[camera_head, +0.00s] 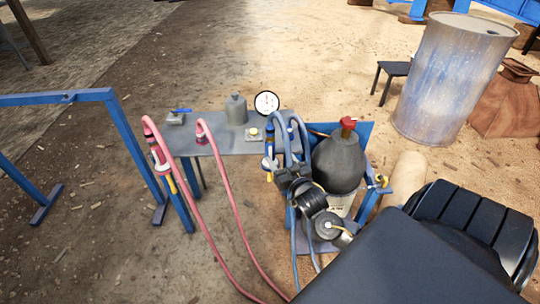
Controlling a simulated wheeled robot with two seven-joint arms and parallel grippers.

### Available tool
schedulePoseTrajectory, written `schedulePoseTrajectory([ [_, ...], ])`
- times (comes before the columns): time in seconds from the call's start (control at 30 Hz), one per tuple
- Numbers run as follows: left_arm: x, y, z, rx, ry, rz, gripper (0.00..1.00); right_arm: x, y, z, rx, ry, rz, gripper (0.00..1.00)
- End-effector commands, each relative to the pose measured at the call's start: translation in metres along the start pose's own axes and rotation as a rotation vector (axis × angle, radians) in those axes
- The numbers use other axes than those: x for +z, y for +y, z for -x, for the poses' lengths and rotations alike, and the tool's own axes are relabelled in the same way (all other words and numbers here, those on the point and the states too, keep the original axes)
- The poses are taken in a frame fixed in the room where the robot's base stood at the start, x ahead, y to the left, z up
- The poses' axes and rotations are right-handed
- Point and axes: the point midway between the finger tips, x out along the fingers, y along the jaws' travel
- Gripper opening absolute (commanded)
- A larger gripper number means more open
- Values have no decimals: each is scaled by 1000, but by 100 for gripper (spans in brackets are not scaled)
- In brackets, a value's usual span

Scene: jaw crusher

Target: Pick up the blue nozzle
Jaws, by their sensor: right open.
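The blue nozzle (269,148) hangs upright at the front edge of the grey metal table (215,145), with a yellow tip pointing down and a blue-grey hose (283,122) looping near its top. My right gripper (290,174) comes in from the lower right, dark and open. Its fingers are close to the right side of the nozzle; I cannot tell whether they touch it. The gripper and hoses partly overlap in this view. My left gripper is not in view.
A red nozzle (160,160) on a pink hose hangs at the table's left end by a blue frame (120,130). A dark gas cylinder (338,165) with a red cap stands right of my gripper. A gauge (267,102) is behind. A barrel (445,85) stands far right.

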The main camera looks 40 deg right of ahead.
Motion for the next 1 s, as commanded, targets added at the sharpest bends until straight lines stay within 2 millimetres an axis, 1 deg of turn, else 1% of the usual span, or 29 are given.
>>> schedulePoseTrajectory([
  [0.03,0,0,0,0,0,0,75,0,0,-8,0,0,1,56],
  [0.1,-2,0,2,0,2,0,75,1,0,-16,0,-1,0,56],
  [0.2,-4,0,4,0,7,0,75,1,0,-21,0,-3,-1,56],
  [0.37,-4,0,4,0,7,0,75,0,-1,-24,0,-3,0,56],
  [0.47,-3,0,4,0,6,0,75,-2,-2,-36,0,0,1,56],
  [0.57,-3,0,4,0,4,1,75,-5,-5,-51,0,0,1,56],
  [0.7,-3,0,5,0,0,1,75,-4,-5,-68,0,-3,0,56],
  [0.8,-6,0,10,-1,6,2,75,-3,-5,-73,-1,-5,-1,56],
  [1.0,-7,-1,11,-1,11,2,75,-4,-5,-74,-1,-5,-2,56],
])
